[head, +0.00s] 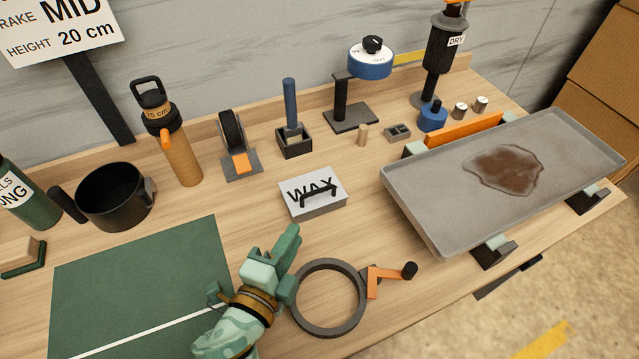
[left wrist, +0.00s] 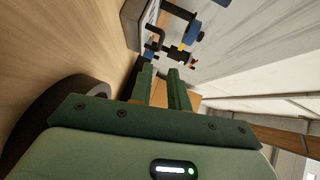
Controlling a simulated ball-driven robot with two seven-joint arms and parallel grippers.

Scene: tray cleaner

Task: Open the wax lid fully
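The wax box (head: 322,204) is a small grey box in the middle of the table in the head view. Its pale lid (head: 301,183) is marked WAX, carries a black bar handle (head: 320,191) and lies flat, closed on the box. My left gripper (head: 291,236), pale and dark green, is in front of the box, below and left of it in the picture, apart from the lid. In the left wrist view its two fingers (left wrist: 163,90) show a narrow empty gap. My right gripper is not in view.
A dark ring (head: 329,299) with an orange crank (head: 385,277) lies right of my left gripper. A grey tray (head: 425,205) with a brown stain stands at the right. A green mat (head: 150,280), a black mug (head: 115,197) and an orange-handled bottle (head: 178,150) are at the left.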

